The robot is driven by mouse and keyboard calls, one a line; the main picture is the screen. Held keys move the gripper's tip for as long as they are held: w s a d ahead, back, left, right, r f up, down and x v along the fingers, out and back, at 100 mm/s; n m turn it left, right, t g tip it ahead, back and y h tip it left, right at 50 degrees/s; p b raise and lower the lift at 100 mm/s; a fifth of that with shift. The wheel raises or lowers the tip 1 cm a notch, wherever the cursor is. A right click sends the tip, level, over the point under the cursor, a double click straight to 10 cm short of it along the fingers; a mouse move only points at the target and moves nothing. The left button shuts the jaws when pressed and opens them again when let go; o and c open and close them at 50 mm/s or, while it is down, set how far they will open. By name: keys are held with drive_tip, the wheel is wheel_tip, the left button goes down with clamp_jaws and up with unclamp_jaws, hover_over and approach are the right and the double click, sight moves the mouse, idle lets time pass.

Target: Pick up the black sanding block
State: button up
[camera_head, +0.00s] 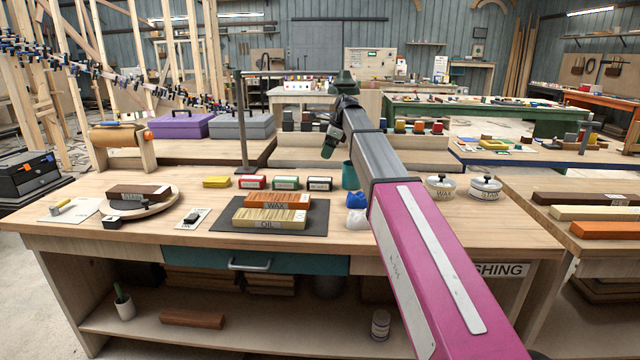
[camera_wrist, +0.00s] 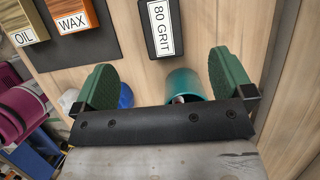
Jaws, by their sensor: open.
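The black sanding block (camera_head: 319,184) lies on the workbench at the right end of a row of small labelled blocks. In the wrist view the block (camera_wrist: 160,32) has a white label reading 80 GRIT and appears beyond the fingertips, near the top edge, which cuts it slightly. My gripper (camera_wrist: 165,82) is open, with green finger pads wide apart and nothing held between them. In the head view my gripper (camera_head: 338,118) is up above the bench, near its back edge, apart from the block.
A teal cup (camera_wrist: 183,84) stands close to the block, partly hidden by the gripper. Red (camera_head: 252,182) and green (camera_head: 286,183) labelled blocks lie left of it. WAX (camera_head: 275,205) and OIL boards lie on a dark mat (camera_head: 318,214). Lidded tins (camera_head: 441,188) stand right.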

hover_over(320, 179)
drive_tip(key=d, duration=0.2)
wheel_tip(320, 179, down, 7)
drive_tip(key=shift+s+d+f, duration=0.1)
drive_tip(key=shift+f, duration=0.1)
drive_tip(key=shift+x, duration=3.05)
drive_tip(key=shift+f, duration=0.2)
drive_tip(key=c, duration=1.1)
